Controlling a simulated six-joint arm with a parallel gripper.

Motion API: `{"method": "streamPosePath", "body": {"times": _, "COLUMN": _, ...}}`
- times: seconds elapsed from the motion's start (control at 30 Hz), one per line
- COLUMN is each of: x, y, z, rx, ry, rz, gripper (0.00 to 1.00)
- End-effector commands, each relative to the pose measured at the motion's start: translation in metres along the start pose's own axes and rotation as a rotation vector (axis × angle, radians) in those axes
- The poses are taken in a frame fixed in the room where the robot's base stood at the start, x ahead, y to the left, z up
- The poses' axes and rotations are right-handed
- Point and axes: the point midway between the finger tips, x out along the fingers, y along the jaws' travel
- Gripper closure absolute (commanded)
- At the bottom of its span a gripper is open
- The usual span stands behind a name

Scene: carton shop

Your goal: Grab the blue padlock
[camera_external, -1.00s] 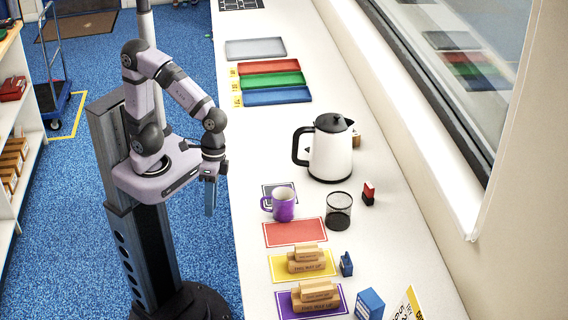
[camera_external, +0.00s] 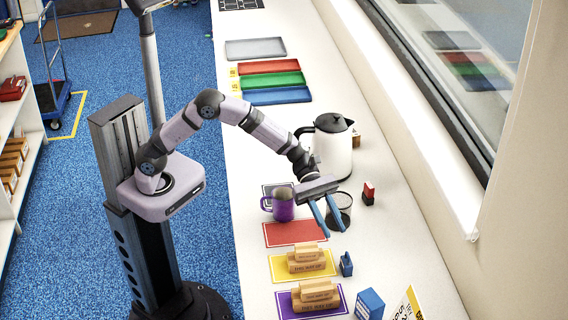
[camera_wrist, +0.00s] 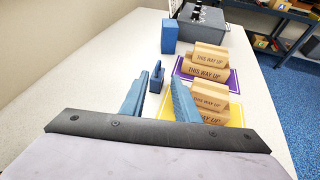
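The blue padlock (camera_external: 346,264) stands upright on the white counter, right of the yellow mat. In the wrist view the padlock (camera_wrist: 156,77) shows beyond my fingers, roughly in line with the space between them. My gripper (camera_external: 332,228) has two blue fingers spread apart, with nothing between them. It hangs above the counter beside the wire mesh cup, apart from the padlock. The fingers of my gripper (camera_wrist: 157,100) also show in the wrist view, with a gap between them.
A blue box (camera_external: 369,303) stands near the padlock. The mesh cup (camera_external: 344,203), purple mug (camera_external: 283,204) and white kettle (camera_external: 330,155) are close to my arm. The red mat (camera_external: 295,234) is bare.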

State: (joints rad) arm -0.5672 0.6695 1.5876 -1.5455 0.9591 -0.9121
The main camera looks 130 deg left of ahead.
Motion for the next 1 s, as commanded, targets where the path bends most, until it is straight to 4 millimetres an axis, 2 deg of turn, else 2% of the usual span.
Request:
{"method": "streamPosePath", "body": {"times": 0.17, "x": 0.004, "y": -0.001, "z": -0.004, "rx": 0.004, "ry": 0.001, "rz": -0.001, "gripper": 0.72}}
{"method": "streamPosePath", "body": {"times": 0.43, "x": 0.022, "y": -0.001, "z": -0.004, "rx": 0.005, "ry": 0.002, "rz": -0.002, "gripper": 0.72}}
{"method": "streamPosePath", "body": {"times": 0.67, "x": 0.028, "y": 0.000, "z": -0.004, "rx": 0.005, "ry": 0.002, "rz": -0.003, "gripper": 0.72}}
{"method": "streamPosePath", "body": {"times": 1.0, "x": 0.064, "y": 0.004, "z": -0.005, "rx": 0.006, "ry": 0.002, "rz": -0.004, "gripper": 0.72}}
